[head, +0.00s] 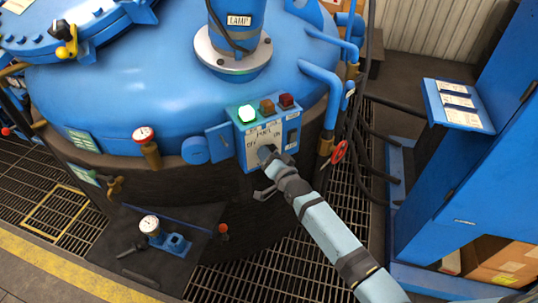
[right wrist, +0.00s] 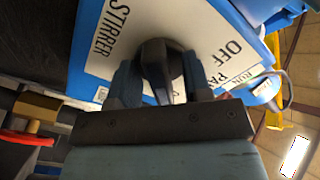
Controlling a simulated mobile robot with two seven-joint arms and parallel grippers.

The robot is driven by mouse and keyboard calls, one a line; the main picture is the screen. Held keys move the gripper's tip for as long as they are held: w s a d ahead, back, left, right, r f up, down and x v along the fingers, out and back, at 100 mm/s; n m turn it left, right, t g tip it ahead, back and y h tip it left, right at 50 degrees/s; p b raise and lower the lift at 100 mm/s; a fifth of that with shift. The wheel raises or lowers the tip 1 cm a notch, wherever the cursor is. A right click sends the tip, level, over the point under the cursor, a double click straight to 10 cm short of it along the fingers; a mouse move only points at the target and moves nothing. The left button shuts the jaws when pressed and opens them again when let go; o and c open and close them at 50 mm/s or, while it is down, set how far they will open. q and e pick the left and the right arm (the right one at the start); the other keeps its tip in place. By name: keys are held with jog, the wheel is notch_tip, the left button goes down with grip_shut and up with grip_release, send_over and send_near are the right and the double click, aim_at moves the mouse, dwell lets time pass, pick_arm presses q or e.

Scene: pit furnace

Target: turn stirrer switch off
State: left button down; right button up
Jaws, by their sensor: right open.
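The stirrer panel (head: 262,136) is a blue box with a white plate on the side of the blue furnace vessel. A green light glows on its top, beside an amber and a red one that look dark. In the right wrist view the white plate (right wrist: 118,52) reads STIRRER and OFF, and a black rotary switch knob (right wrist: 158,62) stands out from it. My right gripper (right wrist: 160,85) is open, with one finger on each side of the knob; I cannot tell whether they touch it. In the head view my right gripper (head: 268,156) covers the knob. My left gripper is not in view.
A red-handled valve (head: 340,151) and hanging black cables (head: 362,120) are right of the panel. A pressure gauge (head: 144,135) stands on the left. A blue cabinet (head: 470,150) is at the right. Grating floor (head: 310,215) lies below.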

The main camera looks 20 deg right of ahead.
grip_shut()
